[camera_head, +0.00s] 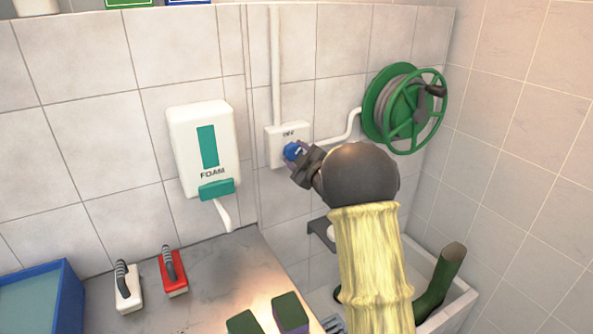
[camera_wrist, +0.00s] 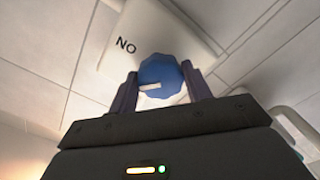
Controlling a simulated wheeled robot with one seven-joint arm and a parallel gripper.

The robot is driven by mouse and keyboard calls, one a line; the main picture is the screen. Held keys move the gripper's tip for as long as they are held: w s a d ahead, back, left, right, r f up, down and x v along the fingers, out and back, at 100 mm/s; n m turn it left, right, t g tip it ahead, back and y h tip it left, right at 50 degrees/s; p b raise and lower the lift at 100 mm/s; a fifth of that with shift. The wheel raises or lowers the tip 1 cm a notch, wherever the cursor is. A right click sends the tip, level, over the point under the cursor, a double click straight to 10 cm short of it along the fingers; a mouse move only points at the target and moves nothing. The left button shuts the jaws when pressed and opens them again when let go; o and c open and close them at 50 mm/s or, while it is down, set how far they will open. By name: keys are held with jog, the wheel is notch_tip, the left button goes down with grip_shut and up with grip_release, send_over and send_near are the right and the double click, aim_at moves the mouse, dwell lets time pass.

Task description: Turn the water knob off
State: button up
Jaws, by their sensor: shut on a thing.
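The water knob (camera_head: 291,151) is blue and sits on a white wall plate (camera_head: 275,152). In the wrist view the knob (camera_wrist: 160,77) lies between the two dark fingers of my gripper (camera_wrist: 163,90), one on each side, and my gripper is shut on it. A white mark on the knob points left in that view, and the plate's lettering there reads "NO", likely "ON" upside down. In the head view my gripper (camera_head: 298,157) reaches the knob from the lower right and hides part of it.
A green hose reel (camera_head: 404,108) hangs to the right, joined to the plate by a white pipe (camera_head: 345,128). A foam dispenser (camera_head: 204,149) is to the left. Brushes (camera_head: 172,272) lie on the counter (camera_head: 213,279) below. A green boot (camera_head: 440,283) stands in a white basin.

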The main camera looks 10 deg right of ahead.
jog(key=n+b, duration=0.2)
jog(key=b, duration=0.1)
jog(key=n+b, duration=0.2)
jog(key=b, duration=0.1)
jog(key=shift+f+n, duration=0.3)
jog(key=shift+f, duration=0.05)
jog(key=n+b, duration=0.2)
jog(key=b, duration=0.1)
jog(key=shift+r, duration=0.1)
jog(key=shift+r+n+b, duration=0.2)
jog(key=shift+n+b, duration=0.6)
jog(key=shift+b, duration=0.05)
jog(key=o, duration=1)
jog(key=shift+r, duration=0.1)
jog(key=shift+c, duration=0.2)
jog(key=shift+s+d, duration=0.1)
jog(key=shift+s, duration=0.05)
jog(key=b+v, duration=0.2)
jog(key=v, duration=1.5)
